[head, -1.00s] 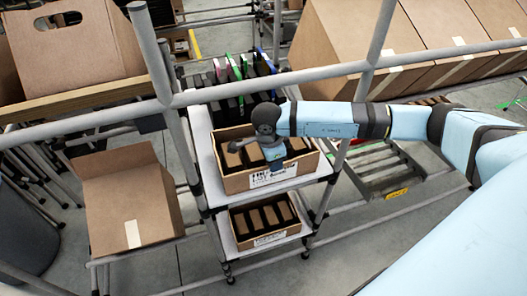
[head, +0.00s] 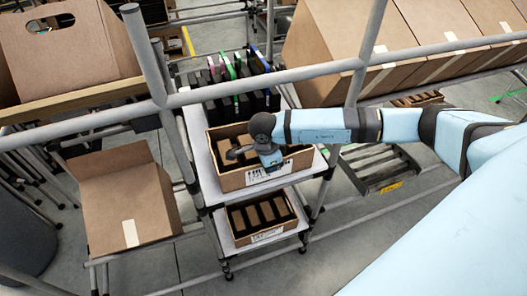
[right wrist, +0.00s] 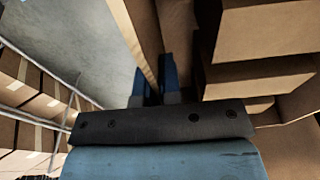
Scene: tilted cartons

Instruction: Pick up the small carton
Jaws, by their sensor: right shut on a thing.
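The small carton (head: 238,181) is an open-topped brown box with a white label on its front wall. It stands on the upper shelf of the rack and holds several brown blocks. My right gripper (head: 270,164) comes down from above at its front wall in the head view. In the right wrist view its two fingers (right wrist: 155,85) straddle a thin cardboard wall (right wrist: 143,40) and are shut on it. Floor shows left of that wall and brown blocks (right wrist: 255,75) right of it. The fingertips are hidden in the head view. My left gripper is not in view.
A similar open carton (head: 240,238) sits on the lower shelf. Dark upright items (head: 235,85) stand behind the small carton. Grey rails (head: 330,68) cross in front, close to my right arm. A larger carton (head: 125,205) tilts at left; big cartons (head: 330,45) stand at upper right.

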